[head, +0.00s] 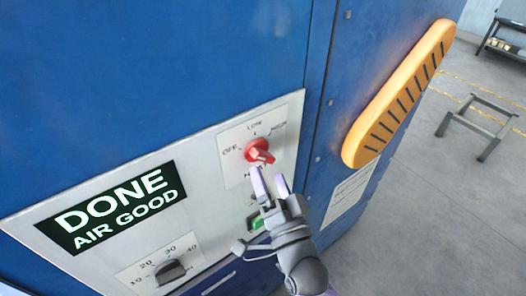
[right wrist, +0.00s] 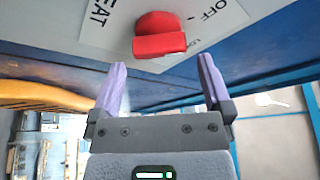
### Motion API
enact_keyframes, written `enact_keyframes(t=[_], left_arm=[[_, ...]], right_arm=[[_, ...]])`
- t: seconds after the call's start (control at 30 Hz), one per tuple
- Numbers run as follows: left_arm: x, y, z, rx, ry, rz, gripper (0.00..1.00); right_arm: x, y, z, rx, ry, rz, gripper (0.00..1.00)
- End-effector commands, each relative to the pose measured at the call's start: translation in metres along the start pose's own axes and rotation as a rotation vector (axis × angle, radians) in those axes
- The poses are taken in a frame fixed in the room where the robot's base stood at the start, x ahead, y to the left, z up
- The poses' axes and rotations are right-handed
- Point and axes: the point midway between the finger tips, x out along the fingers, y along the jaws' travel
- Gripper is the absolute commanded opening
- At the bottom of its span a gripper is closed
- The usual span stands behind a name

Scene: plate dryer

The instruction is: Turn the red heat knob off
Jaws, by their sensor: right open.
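The red heat knob (head: 259,151) sits on the white control panel (head: 215,190) of the blue dryer. Labels OFF and LOW stand around it, and its raised grip points toward the lower right, away from OFF. In the right wrist view the knob (right wrist: 160,36) is ahead of the fingers at the top, with OFF and part of HEAT legible. My right gripper (head: 270,186) is just below the knob, open, with its two purple fingertips apart and nothing between them. It also shows in the right wrist view (right wrist: 161,85). My left gripper is not in view.
A display (head: 112,208) reads DONE AIR GOOD. A black timer knob (head: 170,271) is at the lower panel. A green button (head: 256,222) is beside my right gripper. An orange slotted handle (head: 400,95) juts out on the right.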

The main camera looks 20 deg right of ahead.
Motion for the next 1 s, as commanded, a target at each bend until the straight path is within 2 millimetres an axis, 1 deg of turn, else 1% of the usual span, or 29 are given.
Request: enact_keyframes(t=[0.03, 0.1, 0.2, 0.3, 0.43, 0.6, 0.63, 0.93, 0.97, 1.0], left_arm=[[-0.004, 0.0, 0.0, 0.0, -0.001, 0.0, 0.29], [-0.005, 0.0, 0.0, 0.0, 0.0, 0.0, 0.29], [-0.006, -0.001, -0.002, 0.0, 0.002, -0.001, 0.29], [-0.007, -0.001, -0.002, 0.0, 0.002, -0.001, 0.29], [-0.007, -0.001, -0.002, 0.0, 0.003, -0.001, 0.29], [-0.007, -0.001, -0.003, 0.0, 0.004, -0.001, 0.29], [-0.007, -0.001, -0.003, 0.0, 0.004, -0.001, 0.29], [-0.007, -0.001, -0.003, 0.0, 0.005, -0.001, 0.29], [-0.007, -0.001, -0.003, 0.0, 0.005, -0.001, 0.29], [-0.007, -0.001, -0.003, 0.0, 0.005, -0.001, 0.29]], right_arm=[[0.012, -0.002, -0.002, -0.001, 0.001, -0.002, 1.0], [0.024, -0.001, -0.001, -0.002, 0.002, -0.002, 1.0], [0.038, -0.001, -0.001, -0.004, 0.001, -0.001, 1.0], [0.046, 0.0, 0.0, -0.005, 0.0, -0.001, 1.0], [0.049, 0.0, 0.0, -0.006, -0.001, -0.001, 1.0], [0.049, 0.0, 0.0, -0.007, -0.001, -0.001, 1.0], [0.049, 0.0, 0.0, -0.007, -0.001, -0.001, 0.98], [0.049, 0.0, 0.0, -0.007, -0.001, -0.001, 0.34], [0.049, 0.001, 0.0, -0.007, -0.001, -0.001, 0.29], [0.049, 0.001, 0.0, -0.013, -0.001, -0.003, 0.29]])
